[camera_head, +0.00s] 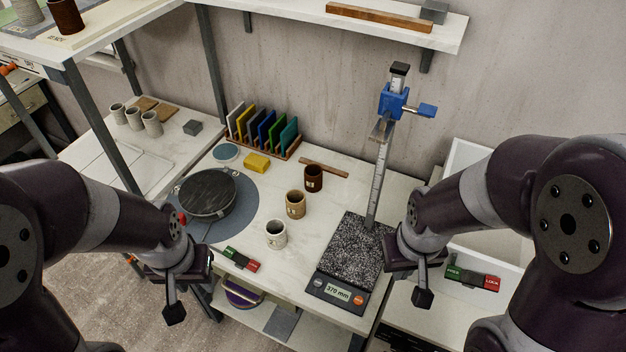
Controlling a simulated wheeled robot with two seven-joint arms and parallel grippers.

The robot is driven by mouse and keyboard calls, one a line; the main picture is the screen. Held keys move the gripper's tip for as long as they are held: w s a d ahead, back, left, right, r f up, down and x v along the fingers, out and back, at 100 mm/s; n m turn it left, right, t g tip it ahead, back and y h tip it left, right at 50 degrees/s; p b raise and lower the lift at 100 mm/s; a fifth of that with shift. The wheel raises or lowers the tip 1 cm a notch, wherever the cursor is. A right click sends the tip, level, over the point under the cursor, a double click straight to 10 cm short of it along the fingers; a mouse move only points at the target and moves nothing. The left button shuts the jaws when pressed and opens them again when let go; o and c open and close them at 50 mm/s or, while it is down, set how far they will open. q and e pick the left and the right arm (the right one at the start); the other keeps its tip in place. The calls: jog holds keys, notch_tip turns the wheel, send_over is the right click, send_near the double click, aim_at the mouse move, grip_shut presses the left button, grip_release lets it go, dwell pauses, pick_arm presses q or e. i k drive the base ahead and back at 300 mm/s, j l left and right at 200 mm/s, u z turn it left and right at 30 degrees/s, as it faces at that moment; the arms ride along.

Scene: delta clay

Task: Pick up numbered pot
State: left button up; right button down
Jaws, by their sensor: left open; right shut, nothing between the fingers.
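Three small pots stand upright in a slanting row on the white table (240,279). The nearest is a pale speckled pot (276,235), behind it a tan pot (295,205), and farthest a dark brown pot (313,179). Each has a small light label on its front; the numbers are too small to read. My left gripper (182,298) is open and empty, at the table's front left, left of the pots and apart from them. My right gripper (422,291) is shut and empty, right of the black speckled slab, well apart from the pots.
A height gauge with a blue clamp (393,101) rises from the speckled slab (356,252), whose display reads 370 mm. A dark turntable (207,192) stands left. A green-red switch (241,259) lies in front.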

aim_at(295, 198)
jog(key=k+z, duration=0.15)
jog(key=z, duration=0.2)
jog(key=k+z, duration=0.15)
jog(key=z, duration=0.25)
jog(key=k+l+z, duration=0.15)
jog(key=z, duration=0.2)
jog(key=i+j+z, duration=0.2)
jog(key=j, duration=0.8)
jog(key=j+z, duration=0.25)
jog(key=j, duration=0.75)
